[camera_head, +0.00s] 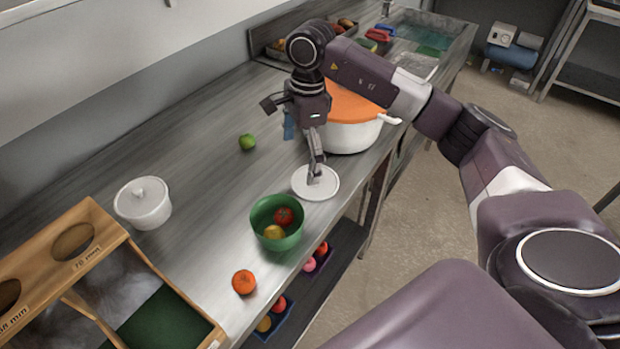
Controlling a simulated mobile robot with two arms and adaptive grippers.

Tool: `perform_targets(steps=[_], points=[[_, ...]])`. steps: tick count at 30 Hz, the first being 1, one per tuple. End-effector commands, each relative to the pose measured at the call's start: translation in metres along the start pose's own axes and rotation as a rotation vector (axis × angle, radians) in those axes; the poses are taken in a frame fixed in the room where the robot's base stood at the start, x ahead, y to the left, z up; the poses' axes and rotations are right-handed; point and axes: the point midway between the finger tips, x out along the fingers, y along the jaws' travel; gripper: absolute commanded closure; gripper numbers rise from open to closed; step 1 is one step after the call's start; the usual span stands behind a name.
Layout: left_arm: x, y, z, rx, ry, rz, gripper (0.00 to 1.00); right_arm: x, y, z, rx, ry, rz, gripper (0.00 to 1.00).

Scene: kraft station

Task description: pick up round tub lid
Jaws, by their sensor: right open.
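A round white lid (304,188) lies flat on the steel counter, right of centre. My right gripper (316,172) is directly above it, pointing down, with its fingertips at the middle of the lid. The fingers are open, and they hide the lid's centre, so I cannot tell whether they touch it. A small round white tub (145,208) with a knobbed lid of its own stands on the counter at the left. My left gripper is not in view.
A green bowl (262,232) with fruit stands just in front of the lid. A white pot (352,138) with an orange top stands behind the gripper. A lime (247,142) and an orange (244,282) lie loose. A wooden frame (95,225) fills the lower left.

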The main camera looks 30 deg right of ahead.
Motion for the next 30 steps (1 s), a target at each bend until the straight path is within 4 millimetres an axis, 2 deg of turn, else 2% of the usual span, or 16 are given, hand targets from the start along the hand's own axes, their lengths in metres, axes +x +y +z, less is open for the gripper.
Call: perform_targets(steps=[1, 3, 6, 14, 19, 22, 30], points=[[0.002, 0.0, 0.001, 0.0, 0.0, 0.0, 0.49, -0.005, -0.002, -0.016, 0.009, 0.046, 0.0, 0.0], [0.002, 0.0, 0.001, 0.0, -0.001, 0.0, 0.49, -0.009, -0.002, -0.029, 0.015, 0.086, 0.007, 0.0], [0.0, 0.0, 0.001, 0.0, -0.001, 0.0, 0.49, -0.005, -0.001, -0.035, 0.02, 0.106, 0.012, 0.0], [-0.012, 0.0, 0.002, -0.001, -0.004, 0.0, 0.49, 0.021, 0.002, -0.037, 0.019, 0.103, 0.014, 0.0], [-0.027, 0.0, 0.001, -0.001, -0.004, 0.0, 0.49, 0.044, 0.007, -0.039, 0.018, 0.103, 0.015, 0.0], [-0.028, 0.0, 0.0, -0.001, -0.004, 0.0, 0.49, 0.059, 0.006, -0.04, 0.019, 0.102, 0.013, 0.0], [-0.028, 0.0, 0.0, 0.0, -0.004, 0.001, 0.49, 0.067, 0.005, -0.04, 0.018, 0.101, 0.009, 0.0]])
